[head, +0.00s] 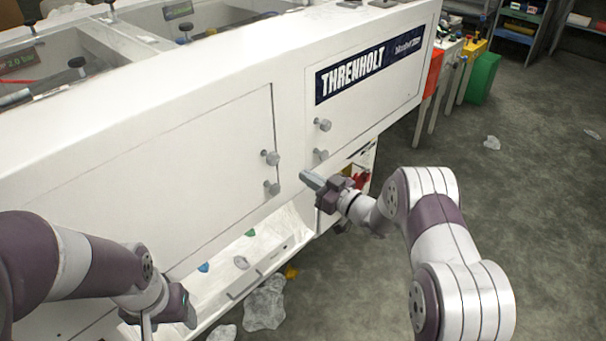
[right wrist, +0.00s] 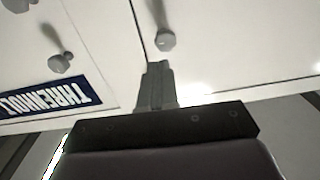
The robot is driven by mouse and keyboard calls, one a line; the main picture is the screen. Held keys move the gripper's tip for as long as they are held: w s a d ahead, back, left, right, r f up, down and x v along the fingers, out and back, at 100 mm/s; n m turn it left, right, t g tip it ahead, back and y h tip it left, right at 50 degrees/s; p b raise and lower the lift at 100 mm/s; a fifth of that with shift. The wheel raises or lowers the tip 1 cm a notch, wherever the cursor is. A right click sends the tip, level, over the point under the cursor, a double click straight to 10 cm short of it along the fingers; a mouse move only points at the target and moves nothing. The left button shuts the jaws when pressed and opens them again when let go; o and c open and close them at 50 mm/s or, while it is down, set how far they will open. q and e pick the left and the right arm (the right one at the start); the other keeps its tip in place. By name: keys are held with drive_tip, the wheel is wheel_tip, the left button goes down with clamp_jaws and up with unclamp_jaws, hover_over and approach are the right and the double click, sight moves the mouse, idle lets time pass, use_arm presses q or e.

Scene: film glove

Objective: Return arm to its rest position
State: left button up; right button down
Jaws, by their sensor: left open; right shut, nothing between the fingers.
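My right gripper (head: 312,181) is shut and empty, in front of the white machine's lower front edge, just below and right of the door knobs. In the right wrist view its shut fingers (right wrist: 158,80) point at the white front, with a grey knob (right wrist: 165,41) just beyond the tips. I cannot tell whether they touch it. My right arm (head: 437,225) bends in from the lower right. My left gripper (head: 168,318) is at the bottom left, pointing down; it is open, and its fingers are partly cut off by the picture edge. My left arm (head: 85,265) comes in from the left.
The white machine (head: 130,140) with a THRENHOLT label (head: 368,66) fills the left and middle. Grey knobs (head: 271,158) stick out from its doors. Crumpled clear film (head: 265,303) lies on the floor. Red and green bins (head: 483,79) stand at the back right. The right floor is mostly clear.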

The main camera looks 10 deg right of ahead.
drive_tip(key=s+d+f+m+g+h+p, duration=0.2)
drive_tip(key=s+d+f+m+g+h, duration=0.35)
drive_tip(key=s+d+f+h, duration=0.55)
drive_tip(key=s+r+m+g+h+p, duration=0.1)
drive_tip(key=s+r+g+p, duration=0.2)
drive_tip(key=s, duration=0.4)
drive_tip(key=s+r+m+g, duration=0.1)
drive_tip(key=s+r+g, duration=0.3)
drive_tip(key=s+r, duration=0.25)
use_arm(q)
wheel_tip(320, 180, up, 8)
drive_tip(key=p, duration=0.4)
drive_tip(key=shift+w+a+r, duration=0.2)
drive_tip(key=shift+w+a, duration=0.05)
drive_tip(key=shift+w, duration=0.2)
use_arm(e)
drive_tip(key=s+a+r, duration=0.5)
drive_tip(key=s+r, duration=0.2)
drive_tip(key=r, duration=0.3)
drive_tip(key=shift+s+r, duration=0.15)
drive_tip(key=shift+s, duration=0.15)
